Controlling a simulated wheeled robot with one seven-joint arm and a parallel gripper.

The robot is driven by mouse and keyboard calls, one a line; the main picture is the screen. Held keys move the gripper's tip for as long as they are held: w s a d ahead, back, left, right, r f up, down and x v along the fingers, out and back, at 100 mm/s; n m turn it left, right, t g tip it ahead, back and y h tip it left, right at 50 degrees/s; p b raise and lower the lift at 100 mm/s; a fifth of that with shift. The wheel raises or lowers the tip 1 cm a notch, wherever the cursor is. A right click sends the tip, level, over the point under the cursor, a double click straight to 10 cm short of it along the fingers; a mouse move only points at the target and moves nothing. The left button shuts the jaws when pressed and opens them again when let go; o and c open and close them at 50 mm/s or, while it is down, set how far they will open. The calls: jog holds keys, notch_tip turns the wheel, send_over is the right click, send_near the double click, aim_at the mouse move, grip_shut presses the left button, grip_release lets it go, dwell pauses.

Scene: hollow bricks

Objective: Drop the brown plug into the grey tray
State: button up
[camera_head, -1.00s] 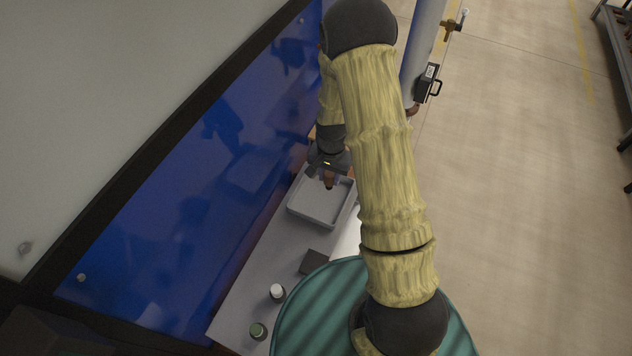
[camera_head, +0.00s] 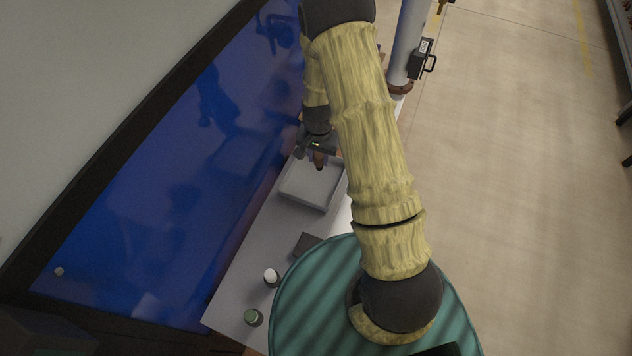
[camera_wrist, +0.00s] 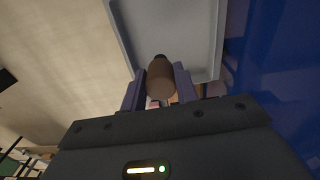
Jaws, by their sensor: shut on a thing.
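The brown plug (camera_wrist: 160,80) is held between the two fingers of my gripper (camera_wrist: 160,88), with its dark end pointing toward the tray in the wrist view. My gripper (camera_head: 318,160) is shut on the plug in the head view, where the plug (camera_head: 320,164) shows as a small brown shape. The grey tray (camera_head: 303,199) stands on the bench, and the plug appears over its far part. The tray's grey floor and rim also show in the wrist view (camera_wrist: 190,30). The plug's height above the tray floor is hard to tell.
A dark block (camera_head: 306,243), a white-topped bottle (camera_head: 271,277) and a green-topped jar (camera_head: 253,317) stand on the bench nearer me. A blue panel (camera_head: 180,190) runs along the left. A grey pole (camera_head: 408,45) stands right of the arm.

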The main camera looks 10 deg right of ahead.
jog(key=shift+f+b, duration=0.7)
jog(key=shift+f, duration=0.7)
jog(key=shift+s, duration=0.1)
jog(key=o, duration=1)
jog(key=shift+r, duration=0.15)
notch_tip(320, 180, up, 17)
jog(key=shift+s+d+r+b, duration=0.1)
jog(key=shift+r+b, duration=0.1)
jog(key=shift+b, duration=1.05)
jog(key=s+r+n+t, duration=0.1)
jog(key=s+n, duration=0.1)
jog(key=s, duration=0.2)
jog(key=s+n, duration=0.2)
jog(key=s, duration=0.3)
jog(key=s+r+n+t, duration=0.1)
jog(key=s+n, duration=0.1)
jog(key=s, duration=0.3)
jog(key=shift+d+r+n+t, duration=0.1)
jog(key=shift+r+n+t, duration=0.2)
jog(key=shift+n, duration=0.1)
